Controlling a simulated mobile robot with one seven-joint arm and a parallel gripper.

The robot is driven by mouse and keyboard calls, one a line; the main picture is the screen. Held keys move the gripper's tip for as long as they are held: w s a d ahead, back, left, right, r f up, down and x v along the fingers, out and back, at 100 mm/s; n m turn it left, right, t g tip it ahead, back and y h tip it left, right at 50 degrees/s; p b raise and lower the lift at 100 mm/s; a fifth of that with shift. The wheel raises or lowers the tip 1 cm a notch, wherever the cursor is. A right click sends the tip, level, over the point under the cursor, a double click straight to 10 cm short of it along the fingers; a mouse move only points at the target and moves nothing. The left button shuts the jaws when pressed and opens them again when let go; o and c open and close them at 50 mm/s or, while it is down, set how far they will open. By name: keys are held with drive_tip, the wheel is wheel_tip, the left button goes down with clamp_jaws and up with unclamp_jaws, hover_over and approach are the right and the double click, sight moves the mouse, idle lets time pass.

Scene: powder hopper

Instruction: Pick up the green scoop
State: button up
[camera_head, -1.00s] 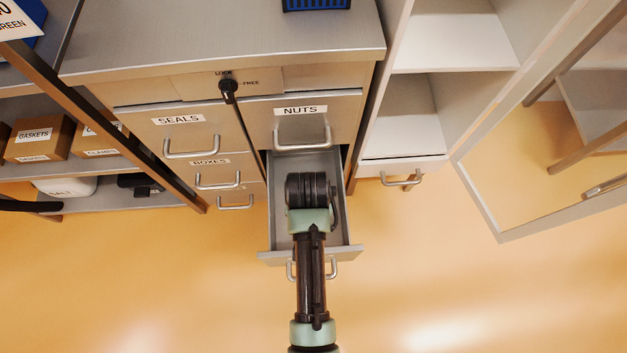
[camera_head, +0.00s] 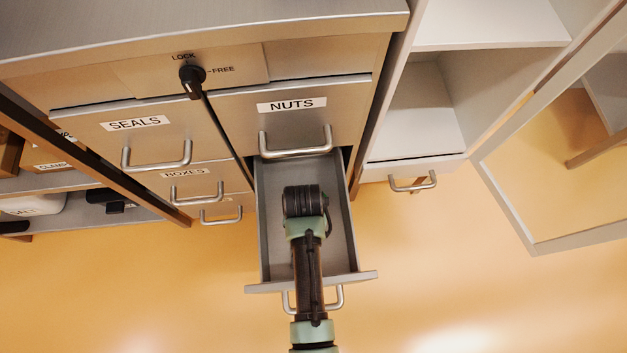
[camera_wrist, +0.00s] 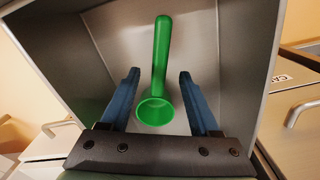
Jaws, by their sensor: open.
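The green scoop (camera_wrist: 161,62) lies in the open drawer, seen in the wrist view. Its handle points up the picture and its round cup is at the lower end. My gripper (camera_wrist: 158,78) is open, with one blue finger to the left of the scoop and one to the right. The fingers appear apart from it, and I cannot tell how far above it they are. In the head view my arm reaches into the open drawer (camera_head: 346,250) below the NUTS drawer. There, my arm hides the scoop and the fingertips.
The drawer walls (camera_wrist: 238,60) stand close around my gripper. The shut NUTS drawer (camera_head: 340,110) and its handle are just above the opening. A lock knob (camera_head: 192,78) points down, away from FREE. An open shelf (camera_head: 420,110) and a framed door (camera_head: 520,210) stand to the right.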

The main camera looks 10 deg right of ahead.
drive_tip(key=f+b, duration=0.1)
drive_tip(key=f, duration=0.2)
drive_tip(key=f+b, duration=0.2)
drive_tip(key=f, duration=0.1)
drive_tip(key=shift+w+d, duration=0.15)
drive_tip(key=shift+w, duration=0.05)
clamp_jaws()
drive_tip(key=shift+r, duration=0.1)
